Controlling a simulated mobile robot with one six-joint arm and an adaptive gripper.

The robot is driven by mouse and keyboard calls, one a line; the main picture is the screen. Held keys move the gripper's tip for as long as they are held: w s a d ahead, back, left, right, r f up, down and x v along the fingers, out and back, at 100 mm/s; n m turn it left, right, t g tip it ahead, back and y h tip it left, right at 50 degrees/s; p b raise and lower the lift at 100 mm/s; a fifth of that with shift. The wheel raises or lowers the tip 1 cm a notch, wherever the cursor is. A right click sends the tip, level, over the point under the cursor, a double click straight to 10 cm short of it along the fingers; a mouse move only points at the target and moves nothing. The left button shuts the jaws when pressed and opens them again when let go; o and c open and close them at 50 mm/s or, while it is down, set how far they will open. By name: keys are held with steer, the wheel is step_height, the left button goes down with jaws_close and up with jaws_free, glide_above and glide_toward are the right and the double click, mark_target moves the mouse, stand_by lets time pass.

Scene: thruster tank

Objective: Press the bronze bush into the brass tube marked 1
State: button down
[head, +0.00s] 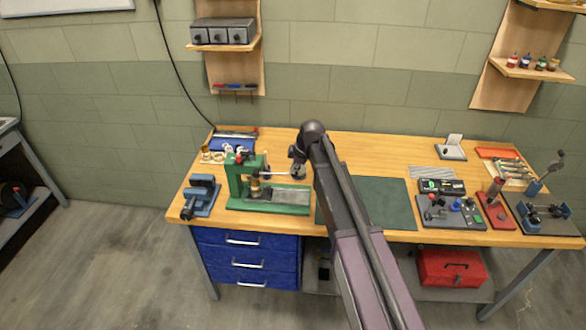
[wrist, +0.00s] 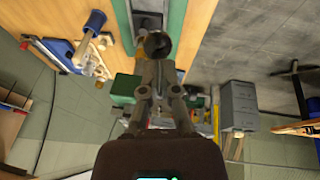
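A green press (head: 247,183) stands at the left of the bench, with a thin silver lever (head: 274,174) reaching right towards my gripper (head: 298,170). In the wrist view a dark round knob (wrist: 157,44) sits at my fingertips, which look closed on it. A brass tube (head: 255,188) stands upright under the press ram. Its mark is too small to read. The bronze bush cannot be told apart there. More brass-coloured pieces (head: 206,153) stand at the back left, beside white rings.
A blue vise (head: 201,197) stands left of the press. A dark green mat (head: 385,203) lies to the right, partly behind my arm, and is clear. A grey tool tray (head: 450,213) and red tools (head: 494,206) fill the right side.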

steer(key=a+p+v, duration=0.2)
steer(key=p+v, duration=1)
steer(key=shift+s+r, duration=0.35)
steer(key=shift+r, duration=0.3)
steer(key=shift+d, duration=0.1)
stand_by(0.4)
steer(key=s+d+f+m+h+b, duration=0.1)
steer(key=s+d+f+m+b, duration=0.7)
steer(key=s, duration=0.4)
steer(key=s+d+f+m+g+h+b, duration=0.1)
steer(key=s+d+f+m+h+b, duration=0.1)
steer(key=s+d+f+m+b, duration=0.6)
steer(key=s+d+f+m, duration=0.2)
steer(key=s+d+m, duration=0.1)
steer(key=s+d, duration=0.1)
steer(key=shift+d+g+h+b, duration=0.15)
steer(key=shift+g+h+b, duration=0.15)
